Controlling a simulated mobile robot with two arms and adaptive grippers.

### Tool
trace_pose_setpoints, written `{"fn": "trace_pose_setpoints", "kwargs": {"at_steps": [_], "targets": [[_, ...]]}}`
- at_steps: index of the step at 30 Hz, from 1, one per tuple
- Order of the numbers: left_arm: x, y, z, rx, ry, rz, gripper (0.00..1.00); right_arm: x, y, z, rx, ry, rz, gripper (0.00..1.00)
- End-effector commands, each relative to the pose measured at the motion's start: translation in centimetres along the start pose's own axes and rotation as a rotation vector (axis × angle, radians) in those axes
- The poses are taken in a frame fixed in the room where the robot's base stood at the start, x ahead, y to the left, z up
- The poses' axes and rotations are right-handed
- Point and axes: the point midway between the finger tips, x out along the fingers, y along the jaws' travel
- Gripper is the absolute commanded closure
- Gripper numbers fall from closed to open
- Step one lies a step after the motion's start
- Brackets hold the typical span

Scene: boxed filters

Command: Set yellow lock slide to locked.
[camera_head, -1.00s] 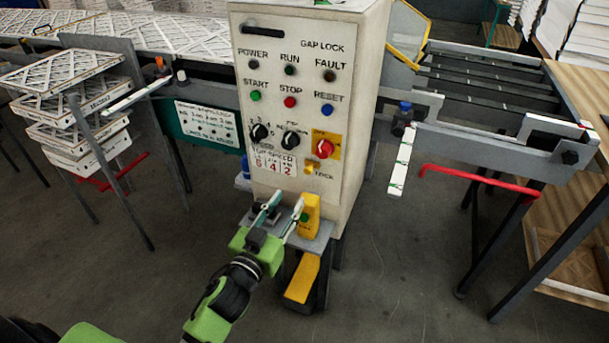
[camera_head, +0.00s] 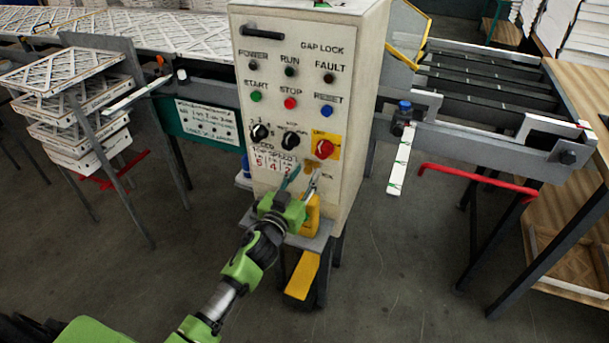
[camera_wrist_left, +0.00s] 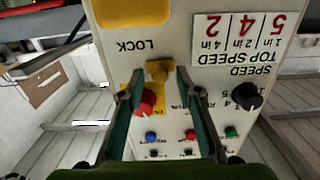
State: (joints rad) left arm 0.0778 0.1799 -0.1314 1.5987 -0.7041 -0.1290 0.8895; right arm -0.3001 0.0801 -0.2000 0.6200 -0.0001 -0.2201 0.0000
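The yellow lock slide (camera_wrist_left: 159,72) sits beside the LOCK lettering on the control panel, in the upside-down left wrist view. My left gripper (camera_wrist_left: 160,82) is open, with its two dark green fingers apart and the slide showing between their tips. I cannot tell whether either finger touches it. In the head view my left gripper (camera_head: 305,172) is at the lower right of the panel (camera_head: 282,112), and it largely hides the slide there. My right gripper is not in view.
A red button (camera_head: 324,149) on a yellow plate is just above the slide area. Two black knobs (camera_head: 291,140) are to its left. A yellow block (camera_head: 312,212) stands on a grey shelf under the panel, close to my gripper.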

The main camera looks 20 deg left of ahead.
Motion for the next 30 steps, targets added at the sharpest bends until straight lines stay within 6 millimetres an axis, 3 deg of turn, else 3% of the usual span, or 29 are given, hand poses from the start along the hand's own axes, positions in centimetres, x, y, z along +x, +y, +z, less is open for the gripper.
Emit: {"fn": "trace_pose_setpoints", "kwargs": {"at_steps": [1, 3, 8, 17, 25, 26, 27, 30], "targets": [[0.0, 0.0, 0.0, 0.0, 0.0, 0.0, 0.83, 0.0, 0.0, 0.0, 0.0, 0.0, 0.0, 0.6], [0.0, 0.0, 0.0, 0.0, 0.0, 0.0, 1.0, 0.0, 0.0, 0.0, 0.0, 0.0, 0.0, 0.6], [0.0, 0.1, 0.0, 0.0, 0.0, 0.0, 1.0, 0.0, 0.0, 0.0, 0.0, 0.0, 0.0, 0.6], [0.0, 3.8, 0.1, -0.002, 0.0, 0.0, 1.0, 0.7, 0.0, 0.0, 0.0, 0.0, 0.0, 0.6], [-0.1, 4.1, 0.0, -0.001, 0.0, 0.004, 1.0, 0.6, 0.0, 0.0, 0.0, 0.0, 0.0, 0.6], [-0.1, 4.1, 0.0, -0.001, 0.0, 0.004, 0.82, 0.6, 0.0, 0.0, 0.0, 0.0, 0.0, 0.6], [-0.1, 4.1, 0.1, -0.001, 0.0, 0.004, 0.72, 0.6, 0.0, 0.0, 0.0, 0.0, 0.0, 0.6], [-0.1, 4.1, 0.0, -0.001, 0.0, 0.003, 0.67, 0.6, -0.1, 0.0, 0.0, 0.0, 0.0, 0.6]]}}
